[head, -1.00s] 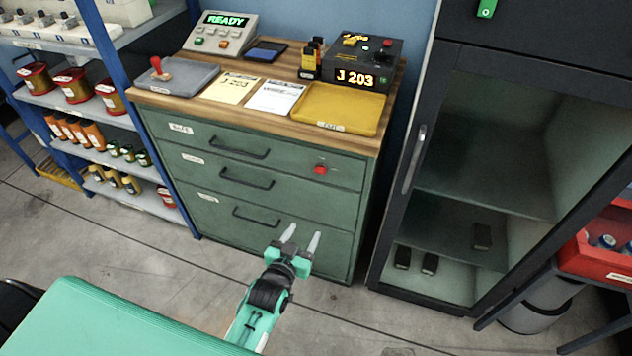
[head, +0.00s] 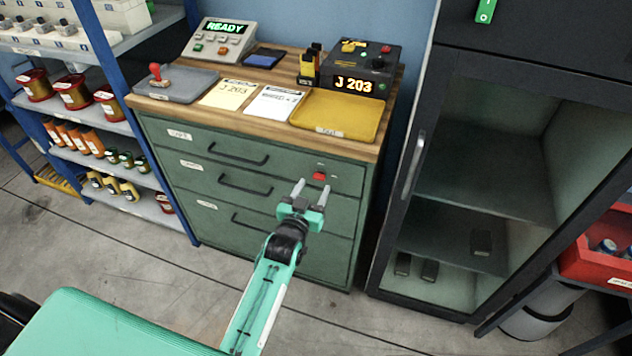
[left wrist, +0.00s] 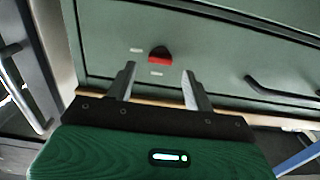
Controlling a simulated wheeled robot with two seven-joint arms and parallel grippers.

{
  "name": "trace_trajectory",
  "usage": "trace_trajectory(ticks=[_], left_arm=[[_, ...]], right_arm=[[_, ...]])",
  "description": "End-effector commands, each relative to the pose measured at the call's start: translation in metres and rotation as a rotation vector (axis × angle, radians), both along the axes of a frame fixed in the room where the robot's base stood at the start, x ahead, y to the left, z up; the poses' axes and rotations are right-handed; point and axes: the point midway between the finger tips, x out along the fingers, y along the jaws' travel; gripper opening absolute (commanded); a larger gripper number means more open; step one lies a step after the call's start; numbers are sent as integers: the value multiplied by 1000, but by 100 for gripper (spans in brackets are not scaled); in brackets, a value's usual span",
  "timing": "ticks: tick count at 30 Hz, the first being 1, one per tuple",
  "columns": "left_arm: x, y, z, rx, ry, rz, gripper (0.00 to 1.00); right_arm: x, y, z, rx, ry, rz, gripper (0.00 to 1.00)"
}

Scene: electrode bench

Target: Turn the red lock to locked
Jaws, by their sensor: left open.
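My left gripper (head: 312,184) is open and empty in front of the drawer, a little below the lock in the head view. Its two fingers also show in the left wrist view (left wrist: 158,80), apart from the lock. My right gripper is not in view.
The green cabinet (head: 185,215) has several drawers with dark handles (head: 238,155). Its wooden top bears a yellow tray (head: 338,112), papers and devices. A dark glass-door cabinet (head: 412,160) stands at right, a blue-posted shelf (head: 160,120) at left.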

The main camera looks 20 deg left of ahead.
Motion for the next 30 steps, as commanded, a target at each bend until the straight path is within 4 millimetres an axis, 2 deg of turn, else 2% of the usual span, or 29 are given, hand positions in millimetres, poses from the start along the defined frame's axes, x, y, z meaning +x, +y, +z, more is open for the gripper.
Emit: trace_trajectory(ticks=[3, 7, 19, 27, 30], left_arm=[[16, 0, 1, 0, -1, 0, 53], [27, -1, 0, 0, -1, 0, 53], [32, -1, 0, 0, 0, 0, 53], [32, -1, 0, 0, 0, 0, 0], [32, -1, 0, -1, 0, 0, 0]], right_arm=[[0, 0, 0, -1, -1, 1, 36], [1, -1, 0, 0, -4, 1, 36], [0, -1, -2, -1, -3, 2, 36], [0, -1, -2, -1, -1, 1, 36], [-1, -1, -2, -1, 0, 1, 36]])
